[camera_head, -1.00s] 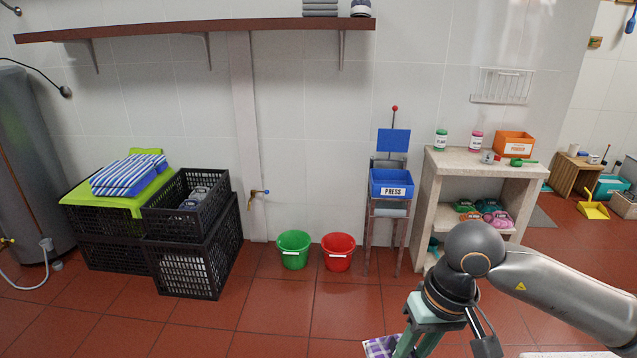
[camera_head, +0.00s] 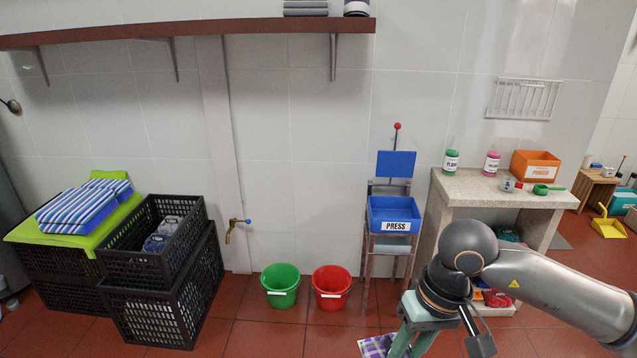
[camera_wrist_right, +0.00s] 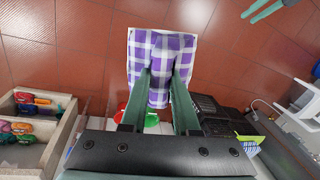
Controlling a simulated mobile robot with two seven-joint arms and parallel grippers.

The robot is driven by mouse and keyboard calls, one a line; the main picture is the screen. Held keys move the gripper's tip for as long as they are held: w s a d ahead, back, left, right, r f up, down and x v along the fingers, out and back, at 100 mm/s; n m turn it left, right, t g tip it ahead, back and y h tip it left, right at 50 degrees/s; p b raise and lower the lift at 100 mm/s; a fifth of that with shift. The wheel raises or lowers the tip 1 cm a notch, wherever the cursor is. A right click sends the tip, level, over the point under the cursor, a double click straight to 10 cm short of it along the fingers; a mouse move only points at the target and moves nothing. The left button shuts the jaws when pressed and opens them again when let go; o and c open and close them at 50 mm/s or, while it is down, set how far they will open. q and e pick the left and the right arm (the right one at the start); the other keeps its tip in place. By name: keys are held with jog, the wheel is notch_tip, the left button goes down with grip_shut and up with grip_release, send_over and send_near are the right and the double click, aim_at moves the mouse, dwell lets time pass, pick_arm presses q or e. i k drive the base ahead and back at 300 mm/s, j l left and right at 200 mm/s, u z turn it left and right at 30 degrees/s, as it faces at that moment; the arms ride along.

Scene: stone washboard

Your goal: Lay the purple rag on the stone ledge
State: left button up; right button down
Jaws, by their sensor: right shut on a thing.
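The purple and white checked rag (camera_wrist_right: 160,48) hangs from my right gripper (camera_wrist_right: 163,80), whose two green fingers are shut on it in the right wrist view. A corner of the rag (camera_head: 376,345) shows at the bottom edge of the head view, beside the fingers (camera_head: 412,335), above the red floor. A pale stone stand (camera_head: 470,187) with a ledge-like top is at the right, behind my right arm. I cannot tell whether it is the task's ledge. Two green prongs at the top right of the right wrist view look like my left gripper (camera_wrist_right: 262,10), spread apart and empty.
The stand's top holds a green jar (camera_head: 451,160), a pink jar (camera_head: 491,163) and an orange powder box (camera_head: 535,165). A blue press (camera_head: 394,215), red bucket (camera_head: 331,290), green bucket (camera_head: 281,287) and black crates (camera_head: 165,290) line the wall. The floor before them is clear.

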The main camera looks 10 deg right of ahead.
aim_at(464, 184)
jog(key=i+l, duration=0.2)
jog(key=i, duration=0.3)
jog(key=i+l, duration=0.2)
jog(key=i, duration=0.35)
jog(key=i+l, duration=0.55)
jog(key=i, duration=0.2)
jog(key=i+l, duration=0.1)
jog(key=l, duration=0.45)
jog(key=i+l, duration=0.1)
jog(key=l, duration=0.4)
jog(key=i+l, duration=0.1)
jog(key=l, duration=0.45)
jog(key=i+l, duration=0.15)
jog(key=l, duration=0.2)
jog(key=i+l, duration=0.15)
jog(key=l, duration=0.2)
jog(key=i, duration=0.25)
